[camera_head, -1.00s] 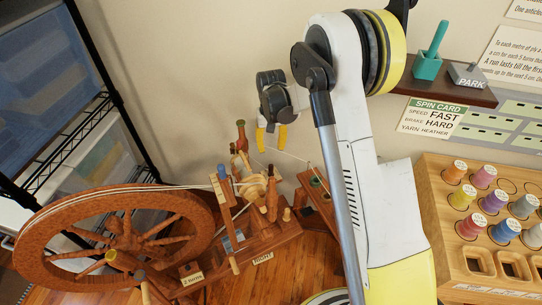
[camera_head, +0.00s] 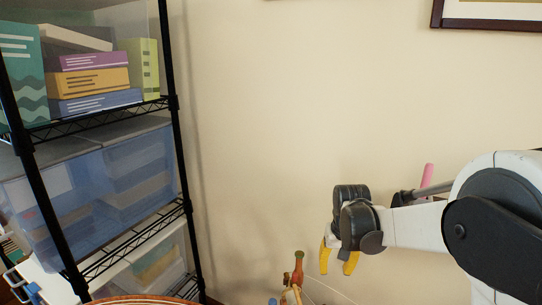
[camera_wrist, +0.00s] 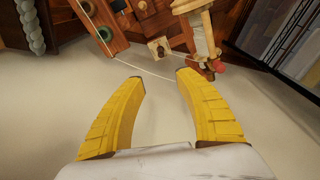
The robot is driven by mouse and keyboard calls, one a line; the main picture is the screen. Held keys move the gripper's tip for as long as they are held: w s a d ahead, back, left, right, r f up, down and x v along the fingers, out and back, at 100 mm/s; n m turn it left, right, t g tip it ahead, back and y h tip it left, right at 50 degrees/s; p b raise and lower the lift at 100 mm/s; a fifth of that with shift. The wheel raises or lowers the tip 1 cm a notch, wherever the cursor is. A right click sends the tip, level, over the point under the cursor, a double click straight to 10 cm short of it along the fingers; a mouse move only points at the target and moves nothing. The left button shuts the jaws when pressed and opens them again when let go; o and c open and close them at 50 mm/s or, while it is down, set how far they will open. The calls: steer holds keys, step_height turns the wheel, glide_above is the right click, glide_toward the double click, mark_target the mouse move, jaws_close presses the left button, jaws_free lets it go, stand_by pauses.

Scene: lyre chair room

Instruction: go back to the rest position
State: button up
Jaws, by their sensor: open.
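My gripper (camera_head: 337,264) hangs in front of the cream wall at the lower right of the head view, its yellow fingers pointing down. In the wrist view my gripper (camera_wrist: 161,78) shows two yellow fingers spread apart with nothing between them. Beyond the fingertips a thin pale strand of yarn crosses the view. The wooden top of the spinning wheel (camera_head: 297,270) rises at the bottom of the head view, left of and below my gripper. In the wrist view wooden wheel parts (camera_wrist: 205,35) lie past the fingertips.
A black wire shelf (camera_head: 170,102) with boxes and a blue clear bin (camera_head: 90,180) stands on the left. A framed picture (camera_head: 490,14) hangs at the upper right. The wall between shelf and arm is bare. A pink rod-like thing (camera_head: 427,176) shows behind my arm.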

steer(key=s+r+t, duration=0.3)
steer(key=s+r, duration=0.7)
steer(key=s, duration=0.2)
steer(key=s+t, duration=0.2)
steer(key=s, duration=1)
steer(key=shift+r+n+t, duration=0.3)
steer(key=shift+n, duration=0.1)
